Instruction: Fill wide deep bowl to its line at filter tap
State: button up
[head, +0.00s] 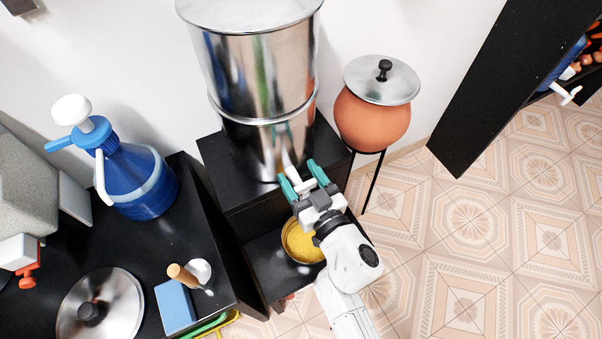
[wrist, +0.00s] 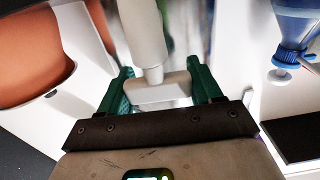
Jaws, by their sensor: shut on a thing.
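The steel cylinder filter (head: 262,75) stands on a black stand, with its white tap (head: 296,180) low on the front. My gripper (head: 304,184) is at the tap, its green fingers on either side of the white tap piece. In the wrist view my gripper (wrist: 160,88) is shut on the white tap lever (wrist: 158,92), below the white tap stem (wrist: 144,35). A yellow bowl (head: 294,243) stands on the lower black shelf below the tap, partly hidden by my gripper and arm. Its line and water level cannot be made out.
A clay pot (head: 372,122) with a steel lid stands right of the filter. On the black counter at left are a blue pump bottle (head: 145,188), a steel lid (head: 100,312) and a blue sponge (head: 174,306). Tiled floor (head: 480,250) at right is clear.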

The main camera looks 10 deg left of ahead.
jog(key=shift+r+n+g+y+p, duration=0.3)
jog(key=shift+r+p, duration=0.05)
jog(key=shift+p, duration=0.85)
jog(key=y+p, duration=0.1)
jog(key=p, duration=0.2)
jog(key=shift+r+n+g, duration=0.1)
jog(key=shift+n+g, duration=0.3)
jog(key=n+g+y+p, duration=0.1)
jog(key=p, duration=0.1)
jog(key=n+g+y+p, duration=0.1)
jog(key=g+y+p, duration=0.1)
jog(key=p, duration=0.1)
jog(key=shift+s+a+f+n, duration=0.1)
jog(key=shift+a+f+n, duration=0.1)
jog(key=shift+n, duration=0.2)
jog(key=n+g, duration=0.1)
jog(key=n+g+y, duration=0.1)
jog(key=g, duration=0.1)
jog(key=shift+s+f+y, duration=0.1)
jog(key=shift+f+y, duration=0.2)
jog(key=shift+s+a+n+g+y+b, duration=0.1)
jog(key=shift+n+g+y+b, duration=0.1)
jog(key=shift+n+g, duration=0.45)
jog(key=shift+s+n+g+y+b, duration=0.2)
jog(key=shift+n+g, duration=0.15)
jog(key=shift+g, duration=0.55)
jog(key=shift+s+a+n+g+y+b, duration=0.1)
jog(key=shift+n+g+y+b, duration=0.1)
jog(key=shift+n+g, duration=0.45)
